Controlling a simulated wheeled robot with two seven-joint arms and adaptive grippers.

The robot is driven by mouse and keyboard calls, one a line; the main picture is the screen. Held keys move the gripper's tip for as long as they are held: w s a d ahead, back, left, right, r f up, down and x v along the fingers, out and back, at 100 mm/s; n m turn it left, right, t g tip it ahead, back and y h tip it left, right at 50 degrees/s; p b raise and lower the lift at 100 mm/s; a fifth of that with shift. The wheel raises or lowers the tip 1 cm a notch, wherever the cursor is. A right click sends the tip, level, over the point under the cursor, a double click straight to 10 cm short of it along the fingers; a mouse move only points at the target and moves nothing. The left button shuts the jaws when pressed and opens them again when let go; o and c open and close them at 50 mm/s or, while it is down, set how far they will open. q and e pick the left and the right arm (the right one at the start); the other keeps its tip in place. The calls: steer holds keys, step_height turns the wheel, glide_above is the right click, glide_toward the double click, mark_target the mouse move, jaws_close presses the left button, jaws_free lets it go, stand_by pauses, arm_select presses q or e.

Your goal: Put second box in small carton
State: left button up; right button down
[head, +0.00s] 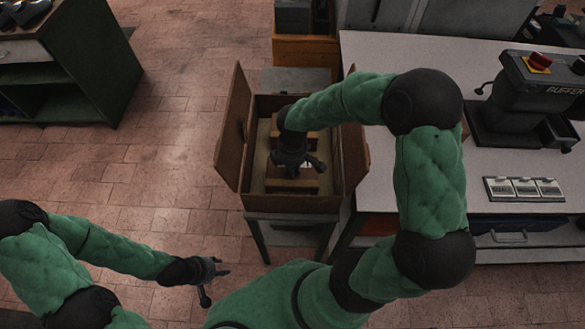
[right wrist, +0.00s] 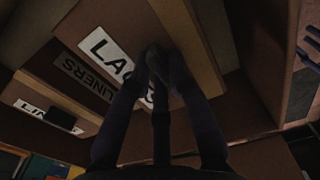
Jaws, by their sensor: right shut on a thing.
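The small carton (head: 290,203) stands open on a stand in the head view, its flaps spread. My right gripper (head: 297,170) reaches down inside it. In the right wrist view my right gripper (right wrist: 165,62) is shut on a brown box with a white label starting "LAC" (right wrist: 190,22); its fingers cover the rest of the word. Brown boxes (head: 292,186) show inside the carton under the gripper. A label reading "LINERS" (right wrist: 85,75) shows beside the held box. Whether the held box touches the carton floor is hidden. My left gripper (head: 214,280) is open and empty over the floor.
A white-topped workbench (head: 390,60) stands right of the carton, with a buffer machine (head: 530,95) and a tray of metal plates (head: 523,189). A green cabinet (head: 75,70) stands at the upper left. The tiled floor left of the carton is clear.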

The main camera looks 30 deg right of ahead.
steer(key=shift+f, duration=0.15)
steer(key=c, duration=1.2)
jaws_free()
steer(key=shift+o, duration=0.2)
steer(key=shift+r, duration=0.2)
step_height(320, 180, up, 12)
steer(key=p, duration=0.2)
steer(key=shift+p, duration=0.35)
